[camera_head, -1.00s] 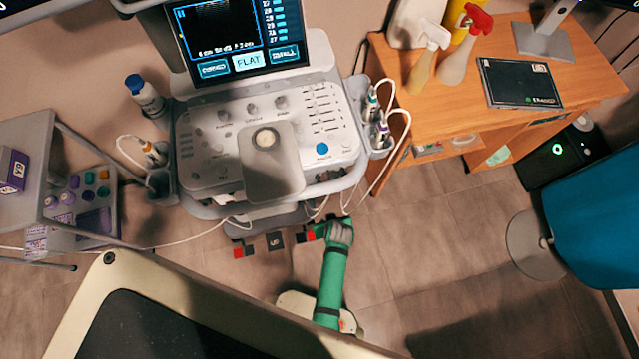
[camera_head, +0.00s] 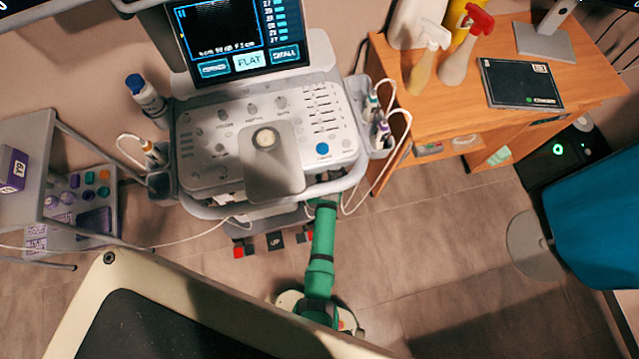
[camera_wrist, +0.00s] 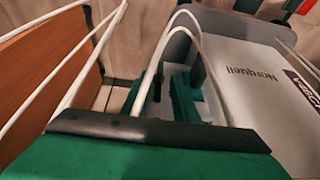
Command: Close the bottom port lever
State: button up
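The ultrasound cart (camera_head: 215,190) stands at the centre, with its screen above and its control panel below. No bottom port lever can be made out for sure; the lower cart front is mostly hidden under the console. My green arm reaches up from the floor to the cart's lower right front, and its end is hidden under the console edge in the head view. In the wrist view my gripper (camera_wrist: 167,90) shows two dark green fingers with a narrow gap, close to the cart's pale side panel (camera_wrist: 255,85) marked "Norquell". I see nothing held between them.
White cables (camera_wrist: 95,60) cross the wrist view close to the fingers. A wooden desk (camera_head: 420,110) with spray bottles stands to the right. A grey shelf (camera_head: 40,160) stands left. Red and dark pedals (camera_head: 275,240) sit low before the cart.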

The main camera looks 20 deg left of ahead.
jog(key=shift+x, duration=1.2)
grip_shut()
jog(key=shift+s+a+f+n+t+h, duration=0.2)
jog(key=shift+a+n+t+h, duration=0.1)
jog(key=shift+t+h, duration=0.65)
jog(key=shift+s+a+f+n+t+h, duration=0.1)
jog(key=shift+s+a+n+t+h, duration=0.2)
jog(key=shift+t+h, duration=0.7)
jog(key=shift+s+a+f+n+t+h, duration=0.1)
jog(key=shift+a+n+t+h, duration=0.4)
jog(key=shift+h, duration=0.75)
jog(key=shift+d+t, duration=0.2)
jog(key=shift+t, duration=0.05)
